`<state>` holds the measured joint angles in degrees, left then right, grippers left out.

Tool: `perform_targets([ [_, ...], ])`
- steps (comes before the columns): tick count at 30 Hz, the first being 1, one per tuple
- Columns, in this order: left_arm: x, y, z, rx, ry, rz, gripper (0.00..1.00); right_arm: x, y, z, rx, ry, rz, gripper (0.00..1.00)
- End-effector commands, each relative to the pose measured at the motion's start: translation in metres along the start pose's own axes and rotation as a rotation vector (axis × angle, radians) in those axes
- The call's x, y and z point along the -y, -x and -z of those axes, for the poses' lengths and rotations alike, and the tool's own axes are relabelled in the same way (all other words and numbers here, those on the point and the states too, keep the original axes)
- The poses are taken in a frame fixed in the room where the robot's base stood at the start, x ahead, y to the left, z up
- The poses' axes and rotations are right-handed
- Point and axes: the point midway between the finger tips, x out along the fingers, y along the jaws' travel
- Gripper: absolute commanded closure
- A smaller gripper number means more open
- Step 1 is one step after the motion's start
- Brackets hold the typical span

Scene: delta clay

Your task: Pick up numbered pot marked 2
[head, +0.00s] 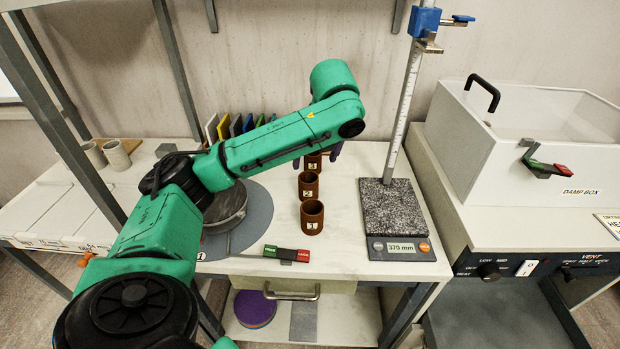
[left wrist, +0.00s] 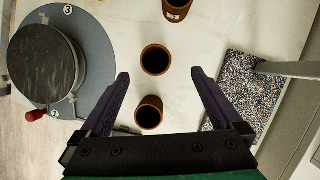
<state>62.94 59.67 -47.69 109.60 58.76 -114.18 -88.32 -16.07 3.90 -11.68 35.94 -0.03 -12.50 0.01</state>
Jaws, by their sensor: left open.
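The pot marked 2 (head: 308,187) is a brown open-topped cylinder standing upright on the white table, in the middle of a row of three. The pot marked 1 (head: 312,219) stands in front of it and the pot marked 3 (head: 313,163) behind it. My left gripper (head: 316,157) hangs over the back of the row, partly hidden by my forearm. In the left wrist view, my left gripper (left wrist: 160,74) is open and empty, and the middle pot (left wrist: 155,60), by its place pot 2, shows between and just beyond the fingertips. My right gripper is out of view.
A round wheel (left wrist: 42,62) on a grey-blue disc stands left of the pots. A speckled slab (head: 388,208) with a tall measuring post stands to their right. A green and red lever (head: 287,254) sits at the front edge. Coloured cards (head: 236,126) stand behind.

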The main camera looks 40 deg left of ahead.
Motion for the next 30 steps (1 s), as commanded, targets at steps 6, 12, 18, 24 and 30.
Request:
perform_targets([
  [6,-0.002,-0.057,0.0,-0.002,0.001,-0.007,0.0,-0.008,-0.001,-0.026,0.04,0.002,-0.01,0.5],
  [12,-0.001,-0.088,0.0,-0.001,0.001,-0.002,0.0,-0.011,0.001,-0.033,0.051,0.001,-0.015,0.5],
  [18,-0.004,-0.124,-0.003,-0.001,0.002,-0.003,0.0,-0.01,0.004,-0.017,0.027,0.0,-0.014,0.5],
  [24,-0.004,-0.138,-0.003,0.001,0.0,-0.001,0.0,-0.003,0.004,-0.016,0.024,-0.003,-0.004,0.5],
  [30,-0.004,-0.137,-0.002,0.001,0.0,0.0,0.39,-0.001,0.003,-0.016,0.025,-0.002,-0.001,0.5],
])
